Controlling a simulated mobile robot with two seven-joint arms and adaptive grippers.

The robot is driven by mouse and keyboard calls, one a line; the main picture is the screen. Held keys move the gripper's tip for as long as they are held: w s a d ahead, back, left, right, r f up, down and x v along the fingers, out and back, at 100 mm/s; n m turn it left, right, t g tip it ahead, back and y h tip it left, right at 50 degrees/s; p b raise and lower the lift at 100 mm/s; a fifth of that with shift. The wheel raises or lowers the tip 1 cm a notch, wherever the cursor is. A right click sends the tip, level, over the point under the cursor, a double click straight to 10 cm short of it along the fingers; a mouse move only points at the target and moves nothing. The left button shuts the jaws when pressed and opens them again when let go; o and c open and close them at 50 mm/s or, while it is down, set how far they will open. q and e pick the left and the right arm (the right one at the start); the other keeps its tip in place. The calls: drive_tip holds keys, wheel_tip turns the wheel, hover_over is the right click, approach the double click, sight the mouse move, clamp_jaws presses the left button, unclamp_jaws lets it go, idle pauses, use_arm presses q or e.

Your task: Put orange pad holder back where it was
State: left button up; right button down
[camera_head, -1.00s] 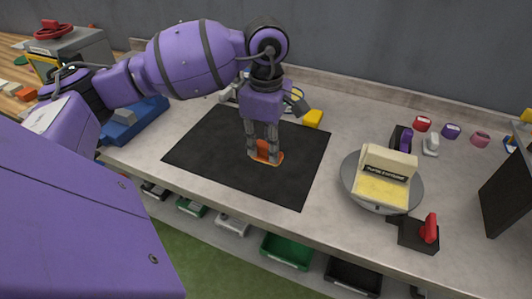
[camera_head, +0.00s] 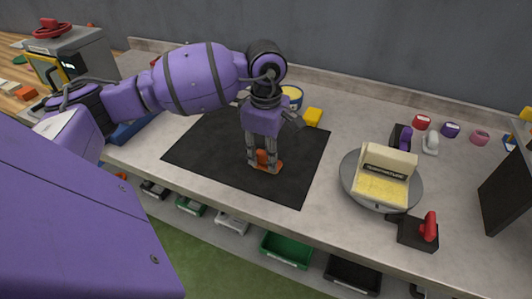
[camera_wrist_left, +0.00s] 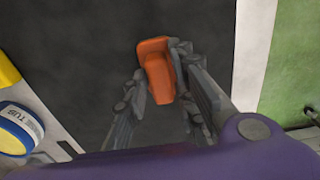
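The orange pad holder (camera_head: 268,167) is between the fingertips of my left gripper (camera_head: 262,163), over the black mat (camera_head: 210,150). In the left wrist view the orange pad holder (camera_wrist_left: 155,62) has a flat end beyond the fingers and an upright part between them. My left gripper (camera_wrist_left: 160,78) appears shut on it, one finger on each side. I cannot tell whether its underside touches the mat. My right gripper is not in view.
A round turntable (camera_head: 417,193) with a cream and yellow block stands right of the mat. A black base with a red lever (camera_head: 430,228) is in front of it. A yellow block (camera_head: 313,116) and a round tub (camera_head: 293,95) stand behind the mat. Bins (camera_head: 287,250) sit below the front edge.

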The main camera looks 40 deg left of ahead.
sight(266, 153)
use_arm(q)
drive_tip(key=shift+o, duration=0.3)
drive_tip(key=shift+f, duration=0.1)
drive_tip(key=shift+r, duration=0.2)
wheel_tip(266, 153, up, 12)
idle(0.6)
drive_tip(key=shift+c, duration=0.3)
idle(0.6)
